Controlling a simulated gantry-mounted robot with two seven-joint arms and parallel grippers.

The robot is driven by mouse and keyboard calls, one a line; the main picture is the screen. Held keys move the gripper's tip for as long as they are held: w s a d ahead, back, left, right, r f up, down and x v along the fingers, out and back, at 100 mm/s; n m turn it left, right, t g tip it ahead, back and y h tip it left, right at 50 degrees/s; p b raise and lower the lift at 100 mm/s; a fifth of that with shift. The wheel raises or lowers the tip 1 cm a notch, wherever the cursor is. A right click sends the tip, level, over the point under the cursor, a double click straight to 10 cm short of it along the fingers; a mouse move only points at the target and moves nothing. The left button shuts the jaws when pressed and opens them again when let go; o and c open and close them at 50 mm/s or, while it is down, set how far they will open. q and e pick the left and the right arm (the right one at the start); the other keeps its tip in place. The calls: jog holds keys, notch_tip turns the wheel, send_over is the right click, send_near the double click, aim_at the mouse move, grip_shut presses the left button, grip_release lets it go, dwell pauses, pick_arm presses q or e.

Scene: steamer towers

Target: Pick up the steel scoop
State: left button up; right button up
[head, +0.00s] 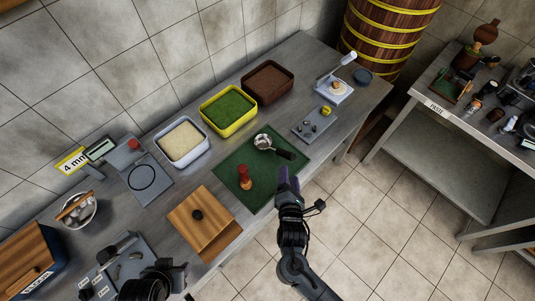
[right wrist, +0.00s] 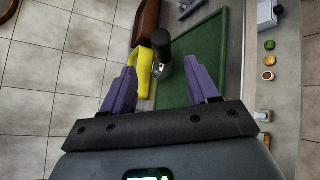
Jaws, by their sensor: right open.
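The steel scoop (head: 262,141) lies on the green mat (head: 222,160) in the head view, its round bowl toward the back and its black handle (head: 285,154) toward the mat's right edge. My right gripper (head: 288,179) is open and empty, with purple fingers, in front of the handle and apart from it. In the right wrist view a black handle-like piece (right wrist: 161,44) with some grey metal below it shows beyond and between the fingers (right wrist: 163,88). The scoop's bowl is not clear there. My left gripper's fingers do not show.
A red shaker (head: 244,177) stands on the mat. White, yellow (head: 228,106) and brown (head: 267,82) tubs line the wall behind it. A small grey tray (head: 313,124) and a white press (head: 334,90) stand to the right; a wooden box (head: 204,222) is front left.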

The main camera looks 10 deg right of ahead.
aim_at(288, 152)
jog(key=b+x, duration=0.1)
jog(key=x, duration=0.5)
jog(key=shift+w+r, duration=0.1)
jog(key=shift+f+b+x, duration=0.1)
jog(key=shift+b+x, duration=0.15)
jog(key=shift+x, duration=1.2)
jog(key=shift+f+b+x, duration=0.15)
jog(key=shift+b+x, duration=0.1)
jog(key=shift+x, duration=1.25)
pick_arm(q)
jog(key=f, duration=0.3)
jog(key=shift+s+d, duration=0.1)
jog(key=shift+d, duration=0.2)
pick_arm(e)
jog(key=c, duration=0.4)
jog(key=shift+r, duration=0.1)
grip_shut()
